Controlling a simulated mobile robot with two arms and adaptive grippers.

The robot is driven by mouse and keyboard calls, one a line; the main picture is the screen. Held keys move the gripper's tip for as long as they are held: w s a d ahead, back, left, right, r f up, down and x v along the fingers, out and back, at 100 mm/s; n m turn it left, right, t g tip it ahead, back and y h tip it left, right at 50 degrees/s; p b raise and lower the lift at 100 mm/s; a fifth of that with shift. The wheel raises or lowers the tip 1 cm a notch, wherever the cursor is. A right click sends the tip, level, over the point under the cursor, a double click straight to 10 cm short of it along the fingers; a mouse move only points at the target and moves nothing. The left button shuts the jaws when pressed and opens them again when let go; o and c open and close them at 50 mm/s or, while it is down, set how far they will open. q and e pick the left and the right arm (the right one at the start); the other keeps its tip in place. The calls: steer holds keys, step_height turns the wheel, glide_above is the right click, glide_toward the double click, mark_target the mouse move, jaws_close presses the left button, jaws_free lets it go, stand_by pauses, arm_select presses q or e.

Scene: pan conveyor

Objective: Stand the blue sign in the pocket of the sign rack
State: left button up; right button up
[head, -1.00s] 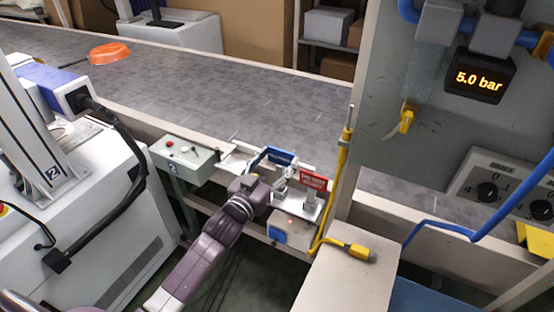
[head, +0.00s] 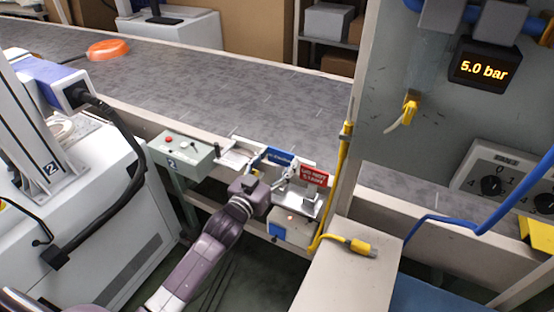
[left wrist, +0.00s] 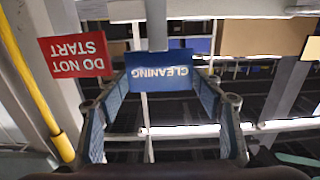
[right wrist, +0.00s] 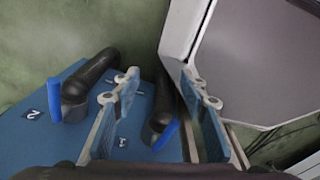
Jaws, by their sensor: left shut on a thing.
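The blue sign (head: 281,157), lettered CLEANING, is above the rack's left part in the head view. It also shows upside down between my fingers in the left wrist view (left wrist: 160,78). My left gripper (head: 268,178) is shut on it; the exact contact is hard to see. The sign rack (head: 309,208) is a pale metal holder at the conveyor's near edge. A red sign (head: 314,175), reading DO NOT START, stands at its right. I cannot tell whether the blue sign's lower edge is in the pocket. My right gripper (right wrist: 164,100) is open and empty.
A yellow pipe (head: 340,180) rises just right of the rack. A grey-green button box (head: 182,150) stands to the left. Black handles (right wrist: 90,80) are below my right gripper.

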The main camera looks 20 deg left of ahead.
arm_select(q)
steer(key=shift+f+b, duration=0.85)
steer(key=shift+f, duration=0.45)
steer(key=o, duration=1.6)
steer(key=shift+o, duration=0.2)
steer(key=s+a, duration=0.1)
steer(key=s, duration=1.1)
steer(key=shift+a, duration=0.35)
